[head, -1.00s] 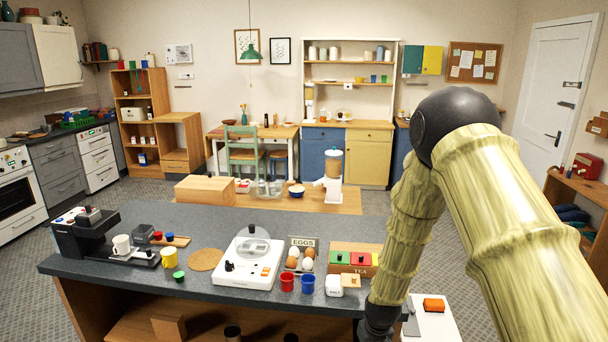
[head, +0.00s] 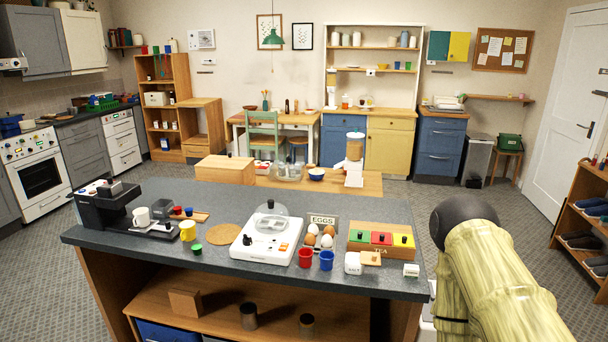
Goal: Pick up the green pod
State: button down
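The green pod (head: 197,250) is a small green cup-like piece on the dark grey counter (head: 330,200). It stands near the front edge, in front of and a little right of the yellow mug (head: 187,231). A red pod (head: 177,211) and a blue pod (head: 188,212) are on a small wooden board beside the black coffee machine (head: 104,208). My arm is at the right of the head view, well away from the green pod. My gripper is out of the picture, below the bottom edge.
A white mug (head: 141,217) stands by the coffee machine. Red (head: 305,258) and blue (head: 326,260) cups, eggs and a tea box (head: 380,239) are further right.

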aim_at(196, 248)
jog(key=u, duration=2.5)
jog(key=i, duration=1.9)
jog(key=z, duration=1.7)
